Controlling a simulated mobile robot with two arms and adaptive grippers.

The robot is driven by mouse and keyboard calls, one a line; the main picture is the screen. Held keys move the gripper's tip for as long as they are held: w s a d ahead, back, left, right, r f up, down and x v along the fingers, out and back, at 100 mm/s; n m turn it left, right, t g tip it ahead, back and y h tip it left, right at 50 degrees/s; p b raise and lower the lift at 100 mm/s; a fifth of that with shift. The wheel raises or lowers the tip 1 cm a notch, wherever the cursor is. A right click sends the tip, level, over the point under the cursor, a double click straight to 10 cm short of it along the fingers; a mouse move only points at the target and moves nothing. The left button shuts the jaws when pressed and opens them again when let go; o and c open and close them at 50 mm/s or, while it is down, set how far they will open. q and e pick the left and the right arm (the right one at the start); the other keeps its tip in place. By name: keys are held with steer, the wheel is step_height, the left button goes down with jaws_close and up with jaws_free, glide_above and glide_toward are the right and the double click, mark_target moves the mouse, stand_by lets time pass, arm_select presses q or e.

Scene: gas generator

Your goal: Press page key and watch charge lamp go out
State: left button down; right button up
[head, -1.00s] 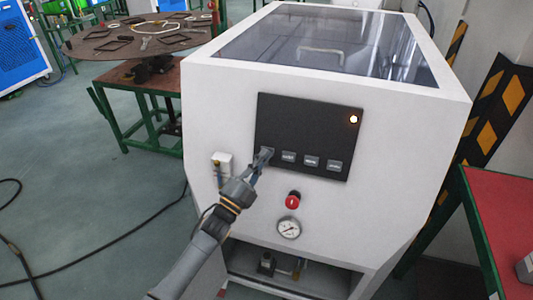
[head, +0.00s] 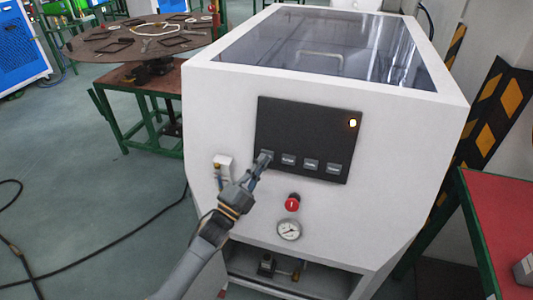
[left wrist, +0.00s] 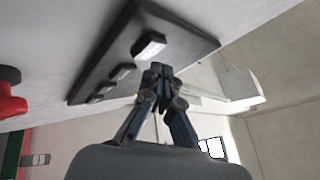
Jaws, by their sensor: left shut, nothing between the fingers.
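The dark control panel (head: 305,115) is on the front of the white machine. My right gripper is not in view.
A red knob (head: 292,203) and a round gauge (head: 289,230) sit below the panel. A red-topped table (head: 500,215) stands at right, a round table (head: 100,42) at back left. A cable crosses the floor.

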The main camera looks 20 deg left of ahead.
arm_select(q)
steer(key=s+p, duration=0.1)
steer(key=s, duration=0.1)
steer(key=s+r+p, duration=0.1)
steer(key=s+p, duration=0.1)
steer(key=shift+s+a+r, duration=0.1)
steer(key=shift+s+r, duration=0.1)
steer(key=shift+s, duration=0.2)
stand_by(0.9)
